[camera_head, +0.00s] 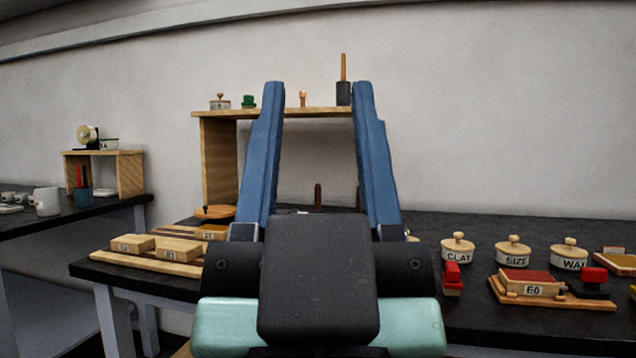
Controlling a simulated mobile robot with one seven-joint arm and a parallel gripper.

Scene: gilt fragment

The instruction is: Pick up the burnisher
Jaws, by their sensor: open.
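My gripper (318,92) points away over the dark table, its two blue fingers wide apart with nothing between the tips. I cannot single out the burnisher for sure. A dark reddish-brown upright piece (318,196) shows low between the fingers, behind my gripper's body, its lower part hidden. On the wooden shelf, a long wooden stick (343,67) stands upright in a dark cup (343,93), left of the right fingertip. A small light-wood knobbed piece (303,98) stands on the shelf between the fingers.
The wooden shelf (220,160) stands on the dark table (470,220). Wooden blocks (180,249) lie at left. A second table (100,213) holds a white mug (46,201).

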